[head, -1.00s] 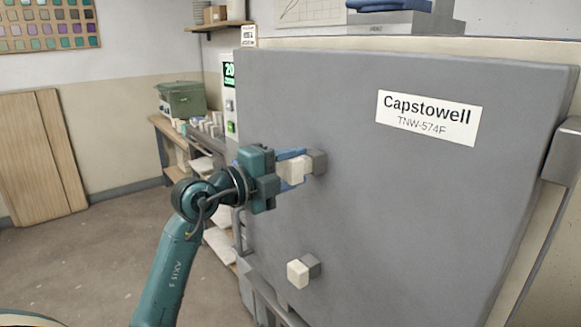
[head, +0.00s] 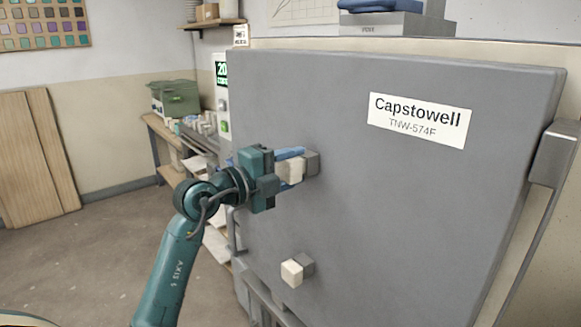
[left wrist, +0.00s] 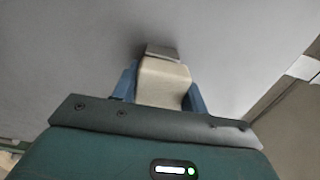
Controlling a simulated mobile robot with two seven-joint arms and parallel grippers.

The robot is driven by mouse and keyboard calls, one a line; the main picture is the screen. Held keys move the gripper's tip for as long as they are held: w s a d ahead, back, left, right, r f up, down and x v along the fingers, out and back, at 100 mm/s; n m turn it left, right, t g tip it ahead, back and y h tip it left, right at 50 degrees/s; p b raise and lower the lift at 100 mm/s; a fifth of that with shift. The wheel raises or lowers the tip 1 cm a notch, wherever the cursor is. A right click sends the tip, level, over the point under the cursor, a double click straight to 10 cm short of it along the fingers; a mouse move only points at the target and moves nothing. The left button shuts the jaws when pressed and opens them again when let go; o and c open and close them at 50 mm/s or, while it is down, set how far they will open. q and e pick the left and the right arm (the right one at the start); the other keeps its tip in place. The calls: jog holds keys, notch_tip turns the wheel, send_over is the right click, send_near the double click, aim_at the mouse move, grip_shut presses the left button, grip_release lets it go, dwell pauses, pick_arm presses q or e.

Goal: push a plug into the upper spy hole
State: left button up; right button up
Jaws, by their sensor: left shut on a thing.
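The grey kiln door (head: 400,210) fills the right of the head view. The upper spy hole's square grey collar (head: 312,163) juts from it. My left gripper (head: 293,168) is shut on a cream plug (head: 295,173), its blue fingers on either side. The plug's front end meets the collar; how deep it sits in the hole is hidden. In the left wrist view the plug (left wrist: 163,82) lies between the fingers, lined up with the collar (left wrist: 163,52). Another cream plug (head: 291,273) sits in the lower collar (head: 306,263). My right gripper is not in view.
A kiln control panel with a green display (head: 221,69) stands left of the door. A bench (head: 165,140) with a green box (head: 175,98) is behind my arm. A hinge bracket (head: 553,152) is at the door's right edge. The floor at left is clear.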

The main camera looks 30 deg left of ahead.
pick_arm(q)
jog(key=shift+w+d+p, duration=0.15)
jog(key=shift+w+p, duration=0.25)
jog(key=shift+p, duration=0.05)
jog(key=o, duration=1.3)
jog(key=shift+o, duration=0.2)
jog(key=shift+s, duration=0.1)
jog(key=shift+v, duration=1.35)
jog(key=shift+p+v, duration=0.35)
jog(key=shift+v, duration=2.2)
